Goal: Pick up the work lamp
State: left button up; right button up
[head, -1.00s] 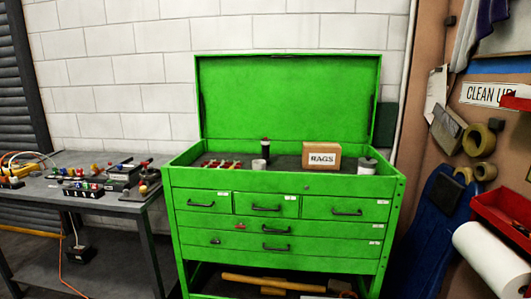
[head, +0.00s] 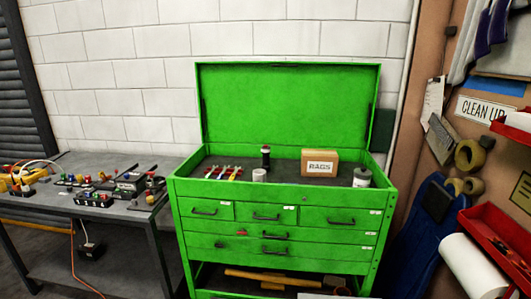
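Neither of my grippers is in the head view. I cannot single out a work lamp with certainty. A small dark upright cylinder with a pale band (head: 265,157) stands in the open top tray of the green tool chest (head: 280,218), near its back wall; it is too small to tell whether it is the lamp. A short white cylinder (head: 259,175) stands in front of it. A grey canister with a dark top (head: 362,177) stands at the tray's right end.
A cardboard RAGS box (head: 320,163) and several coloured-handled tools (head: 223,172) are in the tray. A hammer (head: 270,278) lies on the chest's lower shelf. A blue creeper (head: 420,235) and red shelf (head: 495,240) are at right.

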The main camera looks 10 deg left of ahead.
aim_at(266, 152)
jog(key=u, duration=1.1)
jog(key=i, duration=2.2)
jog(key=z, duration=2.15)
